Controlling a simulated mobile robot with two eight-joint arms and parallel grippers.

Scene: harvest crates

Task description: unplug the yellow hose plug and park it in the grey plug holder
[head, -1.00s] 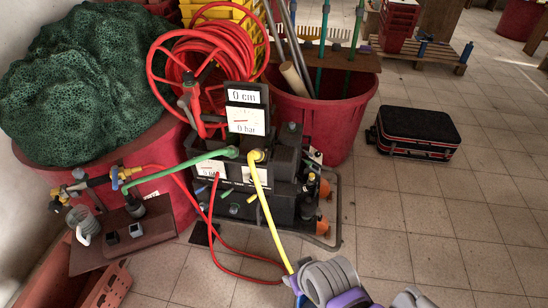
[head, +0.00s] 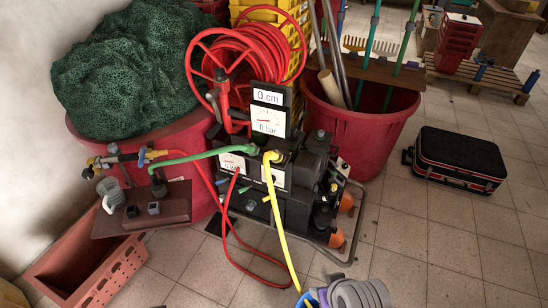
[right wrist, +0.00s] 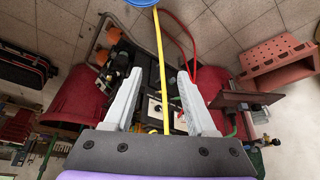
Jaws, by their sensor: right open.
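The yellow hose plug (head: 272,157) sits in the top of the black pump unit (head: 305,190) in the head view. Its yellow hose (head: 278,215) runs down to the bottom edge. My right gripper (right wrist: 160,105) is open in the right wrist view, with the yellow hose (right wrist: 162,65) showing between its fingers and nothing gripped. The plug cannot be made out there. A brown board (head: 175,207) left of the pump carries small dark and grey fittings (head: 132,211); I cannot tell which is the grey plug holder. My left gripper is not in view.
A red hose reel (head: 250,65) stands behind the pump. Red tubs (head: 365,125) flank it, one under a green net (head: 140,70). A green hose (head: 190,155) and a red hose (head: 230,225) cross the front. A black case (head: 460,158) lies right; tiled floor nearby is clear.

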